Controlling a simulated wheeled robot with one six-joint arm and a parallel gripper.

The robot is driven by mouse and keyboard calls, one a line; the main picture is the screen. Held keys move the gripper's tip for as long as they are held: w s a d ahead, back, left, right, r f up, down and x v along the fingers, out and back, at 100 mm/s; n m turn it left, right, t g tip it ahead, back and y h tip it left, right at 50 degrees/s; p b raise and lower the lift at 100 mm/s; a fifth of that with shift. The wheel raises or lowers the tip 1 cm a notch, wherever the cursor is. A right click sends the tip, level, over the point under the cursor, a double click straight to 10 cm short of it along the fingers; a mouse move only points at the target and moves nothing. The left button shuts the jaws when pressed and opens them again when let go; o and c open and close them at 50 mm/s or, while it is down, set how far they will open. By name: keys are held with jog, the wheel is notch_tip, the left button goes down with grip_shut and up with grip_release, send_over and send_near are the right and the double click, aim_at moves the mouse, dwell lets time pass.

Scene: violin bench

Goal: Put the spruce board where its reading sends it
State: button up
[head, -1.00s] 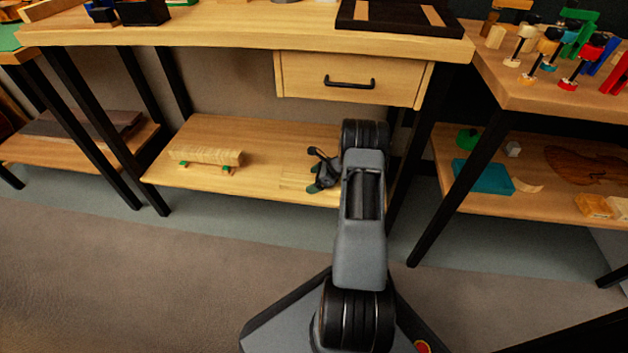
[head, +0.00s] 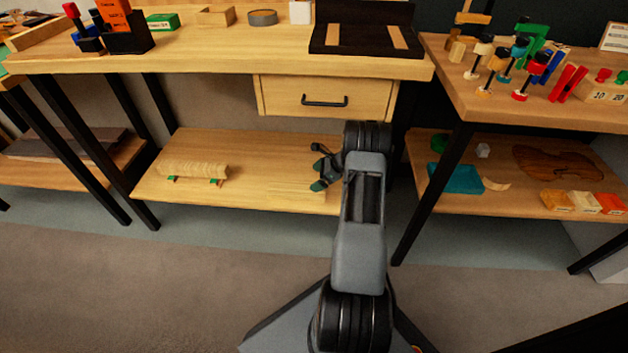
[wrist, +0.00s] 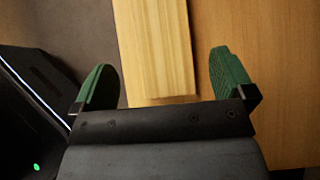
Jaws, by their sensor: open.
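A pale, straight-grained board, which looks like the spruce board (wrist: 155,50), lies flat along the front edge of the lower shelf (head: 240,150). In the head view its pale shape (head: 293,190) shows faintly just left of my gripper (head: 318,168). In the wrist view my gripper (wrist: 163,85) is open, with one green-padded finger on each side of the board's near end. There is a gap between each finger and the board. I cannot tell how high the fingers are above the shelf. No reading is legible on the board.
A pale block (head: 193,170) rests on green supports on the same shelf. Above are a drawer (head: 325,96) and a benchtop with a dark tray (head: 365,48).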

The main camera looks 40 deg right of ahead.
jog(key=shift+v, duration=0.95)
